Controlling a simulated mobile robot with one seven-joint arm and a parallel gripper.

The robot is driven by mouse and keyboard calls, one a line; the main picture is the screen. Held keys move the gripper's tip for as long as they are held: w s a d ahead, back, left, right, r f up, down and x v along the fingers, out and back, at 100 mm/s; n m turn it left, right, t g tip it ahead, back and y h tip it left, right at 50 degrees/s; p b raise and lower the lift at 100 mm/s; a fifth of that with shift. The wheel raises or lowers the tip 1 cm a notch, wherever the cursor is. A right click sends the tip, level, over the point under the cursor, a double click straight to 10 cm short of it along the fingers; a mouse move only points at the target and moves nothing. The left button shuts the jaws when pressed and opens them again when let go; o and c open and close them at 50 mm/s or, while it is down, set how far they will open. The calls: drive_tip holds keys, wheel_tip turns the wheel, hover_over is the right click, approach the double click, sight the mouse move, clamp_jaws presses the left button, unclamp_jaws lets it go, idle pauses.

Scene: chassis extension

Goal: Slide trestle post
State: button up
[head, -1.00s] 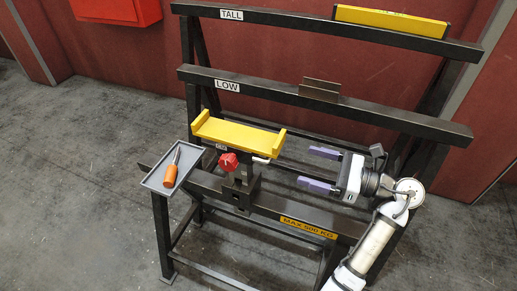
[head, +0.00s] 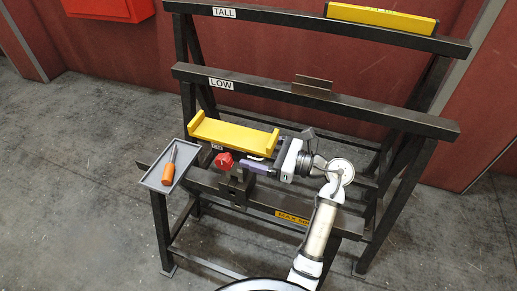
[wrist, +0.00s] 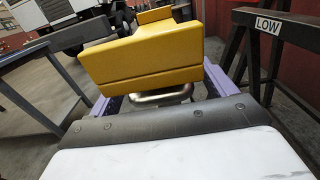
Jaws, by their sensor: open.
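The trestle post has a yellow U-shaped top (head: 233,137), a red knob (head: 223,161) and a dark bracket (head: 236,188) on the lower front beam. In the wrist view the yellow top (wrist: 145,57) fills the upper middle, with a chrome handle (wrist: 162,97) below its near end. My gripper (head: 266,156) is at the post's right end, pointing left. In the wrist view my gripper (wrist: 163,92) is open, its purple fingers on either side of the handle. I cannot tell whether they touch it. The yellow top partly hides the fingers.
The lower front beam (head: 272,206) runs right, partly behind my arm. Bars marked LOW (head: 250,89) and TALL (head: 270,14) stand behind; LOW carries a dark bracket (head: 312,86), TALL a yellow level (head: 380,18). A grey tray (head: 153,179) with an orange-handled screwdriver (head: 168,172) lies left.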

drive_tip(key=c, duration=1.3)
wheel_tip(320, 180, down, 5)
drive_tip(key=b, duration=0.5)
drive_tip(key=shift+r, duration=0.1)
drive_tip(key=shift+c, duration=0.2)
drive_tip(key=o, duration=1.3)
drive_tip(key=shift+o, duration=0.2)
drive_tip(key=b+v, duration=0.3)
drive_tip(key=v, duration=1.1)
drive_tip(key=shift+r, duration=0.1)
